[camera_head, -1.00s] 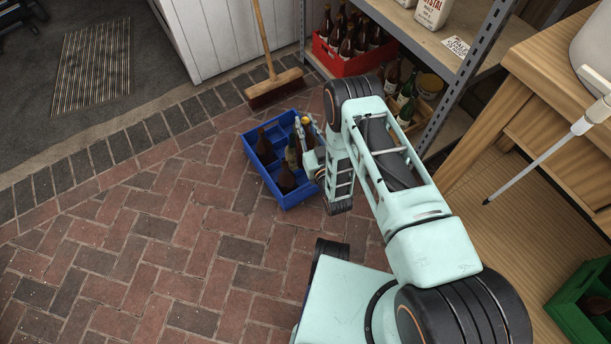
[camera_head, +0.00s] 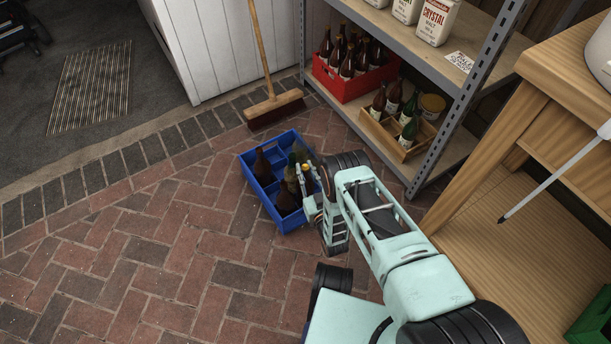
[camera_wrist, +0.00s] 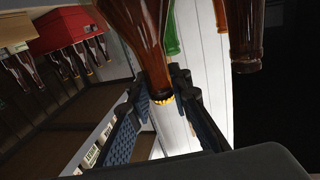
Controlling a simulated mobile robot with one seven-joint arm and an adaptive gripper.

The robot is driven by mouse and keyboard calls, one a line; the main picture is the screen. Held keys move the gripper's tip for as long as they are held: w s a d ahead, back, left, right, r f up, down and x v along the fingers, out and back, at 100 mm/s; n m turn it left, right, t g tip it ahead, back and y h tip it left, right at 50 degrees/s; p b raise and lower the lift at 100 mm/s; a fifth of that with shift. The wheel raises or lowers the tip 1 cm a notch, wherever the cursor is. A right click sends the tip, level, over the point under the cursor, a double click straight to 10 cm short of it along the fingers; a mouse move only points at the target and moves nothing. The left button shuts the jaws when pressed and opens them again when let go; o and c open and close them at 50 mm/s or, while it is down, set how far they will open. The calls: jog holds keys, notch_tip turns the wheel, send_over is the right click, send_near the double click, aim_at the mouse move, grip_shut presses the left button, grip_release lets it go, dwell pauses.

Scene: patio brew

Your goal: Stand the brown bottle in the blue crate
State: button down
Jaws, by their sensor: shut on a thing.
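The blue crate (camera_head: 259,201) stands on the brick floor in the head view, with brown bottles (camera_head: 263,166) and a green bottle (camera_head: 300,152) in it. My gripper (camera_head: 307,172) is over the crate's right side. In the wrist view my gripper (camera_wrist: 160,92) is shut around the neck of a brown bottle (camera_wrist: 147,40) just by its gold cap (camera_wrist: 162,98). The held bottle's base is out of the wrist view and hidden among the others in the head view. I cannot tell whether it touches the crate floor.
A red crate of bottles (camera_head: 345,91) and a wooden box (camera_head: 393,147) with bottles sit on the metal shelf's low level at the right. A broom (camera_head: 274,107) leans behind the blue crate. A wooden table (camera_head: 560,110) is at the far right. The brick floor at left is free.

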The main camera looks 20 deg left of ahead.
jog(key=shift+f, duration=1.1)
jog(key=c, duration=1.8)
grip_release()
jog(key=shift+f, duration=0.15)
jog(key=shift+o, duration=0.2)
jog(key=shift+s+d, duration=0.1)
